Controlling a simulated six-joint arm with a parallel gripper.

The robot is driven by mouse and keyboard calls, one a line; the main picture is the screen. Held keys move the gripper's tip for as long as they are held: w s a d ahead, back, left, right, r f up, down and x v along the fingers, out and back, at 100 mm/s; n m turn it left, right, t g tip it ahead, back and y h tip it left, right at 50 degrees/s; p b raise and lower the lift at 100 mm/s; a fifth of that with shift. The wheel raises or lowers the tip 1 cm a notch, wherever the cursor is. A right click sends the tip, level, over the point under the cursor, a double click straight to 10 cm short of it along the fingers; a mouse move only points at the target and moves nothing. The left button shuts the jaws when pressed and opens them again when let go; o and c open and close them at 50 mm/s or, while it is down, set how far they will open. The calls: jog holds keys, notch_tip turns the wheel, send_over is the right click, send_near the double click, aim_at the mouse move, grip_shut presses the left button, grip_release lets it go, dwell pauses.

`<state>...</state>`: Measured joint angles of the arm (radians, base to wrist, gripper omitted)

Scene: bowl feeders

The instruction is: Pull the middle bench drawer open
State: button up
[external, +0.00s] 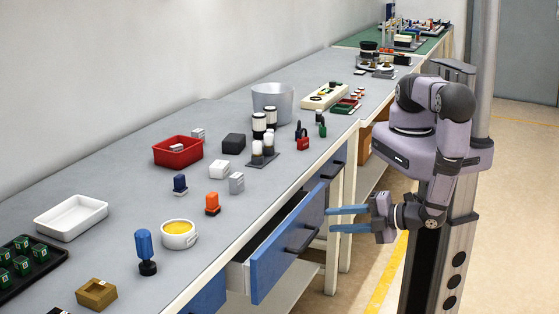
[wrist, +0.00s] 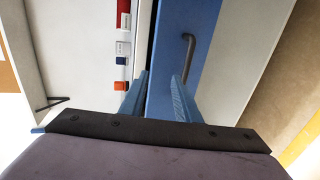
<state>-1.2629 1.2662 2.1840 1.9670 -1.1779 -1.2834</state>
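The middle bench drawer (external: 288,247) has a blue front and stands pulled out from the bench, with a gap showing behind its front. Its dark bar handle (external: 303,238) also shows in the wrist view (wrist: 189,52). My gripper (external: 330,220) has two blue fingers, spread apart with nothing visible held between them. In the external view the fingertips are just right of the handle and look apart from it. In the wrist view my gripper (wrist: 164,74) has the blue drawer front between and beyond its fingers, and the handle lies ahead of the right finger.
Other blue drawer fronts are at the lower left (external: 207,297) and farther along the bench (external: 336,165). The bench top (external: 120,185) holds a red bin (external: 178,160), a white tray (external: 70,226), a yellow-filled cup (external: 179,240) and small parts. The floor on the right is clear.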

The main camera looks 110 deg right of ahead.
aim_at(314, 236)
jog(key=s+d+f+m+g+y, duration=0.2)
jog(key=s+d+f+m+g, duration=0.15)
jog(key=f+g, duration=0.25)
jog(key=s+d+f+m+g+y, duration=0.25)
jog(key=s+f+g, duration=0.2)
jog(key=f, duration=0.25)
jog(key=s+a+f+m+g+y+b, duration=0.2)
jog(key=s+a+f+m+g+y, duration=0.1)
jog(key=s+f+m+g+y, duration=0.35)
jog(key=w+a+r+m+t+y+b, duration=0.3)
jog(key=w+a+r+m+t+y, duration=0.1)
jog(key=w+m+t+y, duration=0.4)
jog(key=shift+w+d+r+m+t+h+b, duration=0.2)
jog(key=shift+w+d+r+m+t+b, duration=0.3)
jog(key=shift+w+d+r+m+t, duration=0.9)
jog(key=shift+w+d+r+m+t+h+b, duration=0.2)
jog(key=shift+w+d+r+m+t+b, duration=0.35)
jog(key=shift+d+r+m+t, duration=1.2)
jog(key=shift+w+d+r+m+t+h+b, duration=0.3)
jog(key=shift+w+d+r+m+t, duration=1)
jog(key=shift+t, duration=1.75)
